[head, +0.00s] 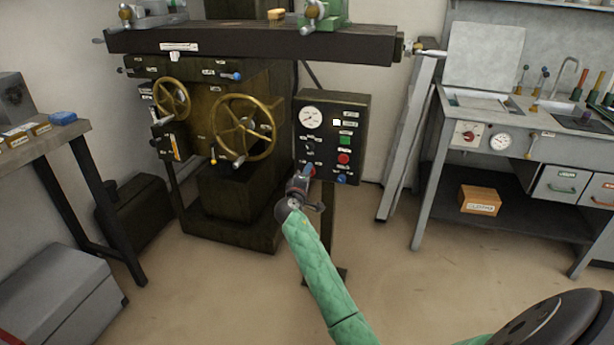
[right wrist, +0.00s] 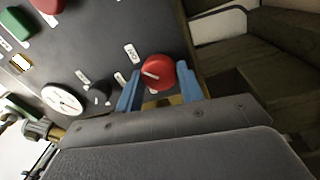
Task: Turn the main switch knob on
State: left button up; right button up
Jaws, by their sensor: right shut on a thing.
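The control panel (head: 323,158) is a dark box on a post in the middle of the head view. A red knob (right wrist: 157,70) with a white pointer mark is near its lower left corner. My right gripper (head: 306,174) is at that corner and hides most of the knob in the head view. In the right wrist view, the blue fingers of the right gripper (right wrist: 160,84) stand on either side of the red knob and are shut on it. My left gripper is not in view.
The panel also carries a round gauge (head: 311,117), a green button (head: 345,140), a red button (head: 344,157) and a blue knob (head: 341,179). A machine with brass handwheels (head: 243,128) stands close on the left. Open floor lies in front.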

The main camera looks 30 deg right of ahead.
jog(key=shift+f, duration=0.1)
jog(key=o, duration=1)
jog(key=shift+s+a, duration=0.1)
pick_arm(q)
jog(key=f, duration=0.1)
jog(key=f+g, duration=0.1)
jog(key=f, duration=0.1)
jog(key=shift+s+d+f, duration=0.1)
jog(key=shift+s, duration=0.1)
pick_arm(e)
jog(key=v, duration=0.7)
jog(key=shift+s+a, duration=0.15)
jog(key=shift+s, duration=0.05)
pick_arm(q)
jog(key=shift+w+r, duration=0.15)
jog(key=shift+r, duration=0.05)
